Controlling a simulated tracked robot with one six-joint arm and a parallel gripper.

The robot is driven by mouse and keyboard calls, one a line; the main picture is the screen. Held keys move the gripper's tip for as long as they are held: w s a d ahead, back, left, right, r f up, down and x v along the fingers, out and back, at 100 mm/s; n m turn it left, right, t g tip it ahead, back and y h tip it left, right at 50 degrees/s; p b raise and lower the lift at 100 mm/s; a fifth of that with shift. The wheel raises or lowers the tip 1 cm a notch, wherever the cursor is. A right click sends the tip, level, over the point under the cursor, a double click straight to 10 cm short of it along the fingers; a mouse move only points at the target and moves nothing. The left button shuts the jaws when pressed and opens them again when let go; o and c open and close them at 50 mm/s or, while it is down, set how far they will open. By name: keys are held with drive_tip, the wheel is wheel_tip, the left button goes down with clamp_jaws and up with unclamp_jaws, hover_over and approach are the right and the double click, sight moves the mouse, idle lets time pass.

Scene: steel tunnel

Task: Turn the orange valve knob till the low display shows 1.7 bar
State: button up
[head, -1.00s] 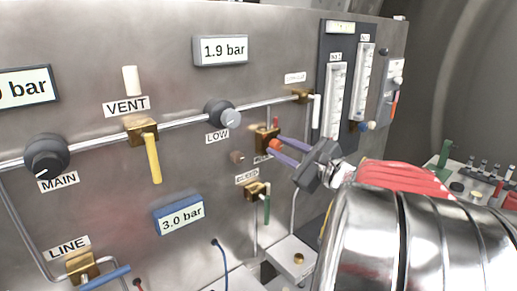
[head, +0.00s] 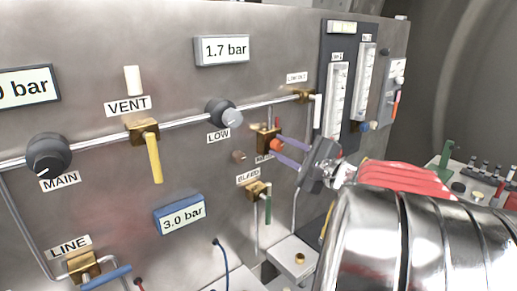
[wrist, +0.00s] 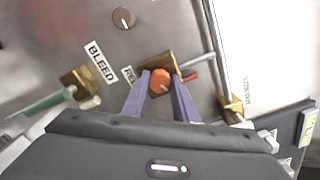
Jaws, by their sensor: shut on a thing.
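The orange valve knob (head: 276,145) sits on a brass block on the steel panel, right of and below the LOW knob (head: 224,114). My gripper (head: 281,151) reaches in from the right, its two purple fingers on either side of the orange knob and shut on it. The wrist view shows the orange knob (wrist: 160,81) between the fingertips, its pointer mark toward the lower right. The low display (head: 224,50), above the LOW knob, reads 1.7 bar. The label beside the orange knob is partly hidden.
The green BLEED lever (head: 267,208) hangs just below my fingers. A red lever (wrist: 190,77) lies close to the right finger. A blue-framed display (head: 180,214) reads 3.0 bar. Flow tubes (head: 336,100) stand on a dark plate to the right.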

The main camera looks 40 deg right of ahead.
drive_tip(key=o, duration=1.1)
drive_tip(key=shift+c, duration=0.2)
drive_tip(key=shift+s, duration=0.15)
drive_tip(key=s, duration=1.3)
drive_tip(key=shift+s+d+f, duration=0.15)
drive_tip(key=shift+s, duration=0.15)
